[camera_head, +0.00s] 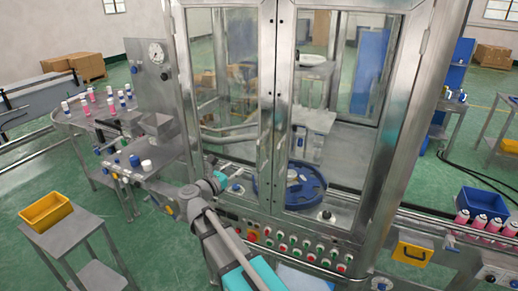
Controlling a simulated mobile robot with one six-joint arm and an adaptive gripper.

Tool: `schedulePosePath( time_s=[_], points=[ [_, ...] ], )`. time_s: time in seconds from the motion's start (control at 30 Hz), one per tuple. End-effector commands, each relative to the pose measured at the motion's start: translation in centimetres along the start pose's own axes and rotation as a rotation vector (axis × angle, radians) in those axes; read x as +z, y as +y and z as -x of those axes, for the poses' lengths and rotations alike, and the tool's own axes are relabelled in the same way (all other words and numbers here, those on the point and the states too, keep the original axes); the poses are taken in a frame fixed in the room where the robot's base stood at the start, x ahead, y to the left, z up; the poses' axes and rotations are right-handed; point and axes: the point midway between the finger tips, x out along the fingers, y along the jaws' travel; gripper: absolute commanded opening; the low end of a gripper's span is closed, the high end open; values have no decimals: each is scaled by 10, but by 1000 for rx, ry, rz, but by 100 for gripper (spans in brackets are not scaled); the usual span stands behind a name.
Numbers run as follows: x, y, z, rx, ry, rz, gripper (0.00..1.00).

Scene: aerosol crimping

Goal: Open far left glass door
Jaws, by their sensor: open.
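The far left glass door (236,80) is a tall clear pane in a steel frame on the left of the cabinet front. It looks shut, its right edge close beside the neighbouring glass door (345,85). My arm reaches up from the bottom of the view and bends at the cabinet's lower left. My gripper (254,172) is small and partly lost against the steel and glass, near the lower right part of the left door. It is open, with nothing seen in it. Whether its fingers touch the door cannot be told.
A button panel (300,248) runs below the doors. A blue round wheel (312,190) sits inside the cabinet. A side table (65,233) with a yellow bin (45,211) stands at left. A conveyor with pink cans (478,226) is at right. Green floor lies free at lower left.

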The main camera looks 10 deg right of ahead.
Motion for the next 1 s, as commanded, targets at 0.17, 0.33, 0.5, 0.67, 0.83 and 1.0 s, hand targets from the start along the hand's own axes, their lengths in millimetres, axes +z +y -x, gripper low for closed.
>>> schedulePosePath(
  time_s=[0.17,0.33,0.5,0.67,0.83,1.0],
  points=[
    [-1,0,0,1,0,1,54],
    [0,0,-2,1,-1,2,54],
    [0,0,-9,1,-1,2,54],
    [0,0,-23,0,-1,3,54],
    [0,1,-46,-1,-1,3,54],
    [0,1,-71,-1,-1,3,54]
  ],
)
